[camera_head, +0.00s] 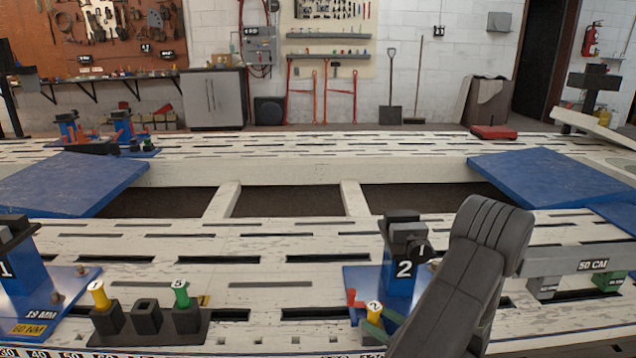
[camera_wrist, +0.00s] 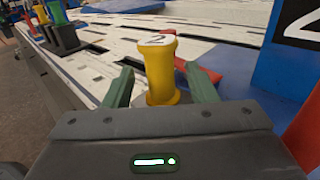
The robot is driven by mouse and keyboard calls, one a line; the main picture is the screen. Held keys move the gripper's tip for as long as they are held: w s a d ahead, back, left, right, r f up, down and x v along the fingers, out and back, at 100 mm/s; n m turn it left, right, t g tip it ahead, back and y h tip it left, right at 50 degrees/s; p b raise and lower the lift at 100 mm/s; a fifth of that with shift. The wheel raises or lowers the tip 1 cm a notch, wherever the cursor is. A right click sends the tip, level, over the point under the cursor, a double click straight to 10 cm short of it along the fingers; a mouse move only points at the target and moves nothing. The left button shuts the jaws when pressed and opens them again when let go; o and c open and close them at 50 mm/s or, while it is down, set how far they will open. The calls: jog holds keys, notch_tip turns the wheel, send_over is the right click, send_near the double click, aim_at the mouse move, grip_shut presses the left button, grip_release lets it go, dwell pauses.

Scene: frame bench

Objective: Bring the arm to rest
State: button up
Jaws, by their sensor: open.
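My gripper (camera_wrist: 160,76) has two green fingers spread apart in the wrist view. A yellow spool-shaped piece (camera_wrist: 160,72) stands upright between them, with a visible gap on each side. In the head view this yellow piece, marked 2 (camera_head: 374,311), is by the front of the blue stand marked 2 (camera_head: 398,277). My dark arm (camera_head: 465,270) reaches over the bench at right and hides most of the gripper; one green finger shows.
A dark rack (camera_head: 145,320) at front left holds a yellow piece marked 1 (camera_head: 99,295) and a green piece marked 5 (camera_head: 181,294); its middle socket is empty.

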jog(key=shift+x, duration=0.95)
jog(key=shift+r, duration=0.25)
